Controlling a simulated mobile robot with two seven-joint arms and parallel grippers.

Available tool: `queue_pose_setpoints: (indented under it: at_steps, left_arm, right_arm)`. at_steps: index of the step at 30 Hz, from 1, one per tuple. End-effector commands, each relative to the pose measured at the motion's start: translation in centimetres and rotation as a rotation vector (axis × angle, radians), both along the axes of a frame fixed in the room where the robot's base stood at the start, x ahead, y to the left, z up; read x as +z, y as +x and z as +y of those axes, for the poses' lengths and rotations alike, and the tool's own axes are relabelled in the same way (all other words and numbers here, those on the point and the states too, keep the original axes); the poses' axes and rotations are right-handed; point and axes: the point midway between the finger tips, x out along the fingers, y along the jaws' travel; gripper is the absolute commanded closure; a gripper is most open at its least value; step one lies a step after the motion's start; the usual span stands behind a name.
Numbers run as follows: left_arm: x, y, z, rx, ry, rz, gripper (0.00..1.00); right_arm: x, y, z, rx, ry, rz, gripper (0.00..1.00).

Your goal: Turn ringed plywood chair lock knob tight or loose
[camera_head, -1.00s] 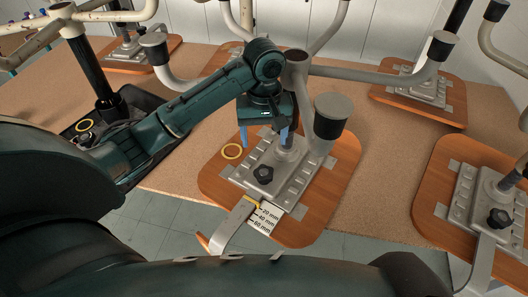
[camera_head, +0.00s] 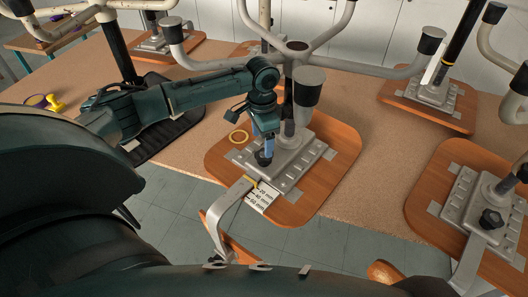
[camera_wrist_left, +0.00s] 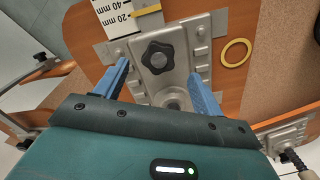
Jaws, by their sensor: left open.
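The ringed plywood chair is an upturned orange-brown plywood seat (camera_head: 325,168) with a grey metal mechanism plate (camera_head: 290,163) and a yellow ring (camera_head: 239,137) lying on the wood. Its black lobed lock knob (camera_wrist_left: 158,59) sits on the plate in the left wrist view. In the head view the knob (camera_head: 263,159) is partly covered by my left gripper (camera_head: 262,150). In the wrist view the left gripper (camera_wrist_left: 158,70) is open, its blue fingers on either side of the knob, with gaps showing. Contact cannot be told. The right gripper is not in view.
Another knobbed chair (camera_head: 470,205) stands at right. Bare brown board (camera_head: 385,150) lies between them.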

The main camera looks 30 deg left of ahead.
Motion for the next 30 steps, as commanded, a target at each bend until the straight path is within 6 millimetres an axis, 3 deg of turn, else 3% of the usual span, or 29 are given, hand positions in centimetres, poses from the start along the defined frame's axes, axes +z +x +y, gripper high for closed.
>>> queue_pose_setpoints:
  at_steps: [9,20,30]
  left_arm:
    - [-4.5,0.0,0.0,0.001,0.000,0.002,0.31]
    - [-5.3,0.0,-0.1,0.001,0.001,0.001,0.31]
    - [-5.2,0.0,-0.1,0.002,0.001,0.001,0.57]
  right_arm:
    - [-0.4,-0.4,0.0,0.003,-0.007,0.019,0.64]
    - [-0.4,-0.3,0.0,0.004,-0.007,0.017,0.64]
    - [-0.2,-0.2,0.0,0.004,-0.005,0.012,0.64]
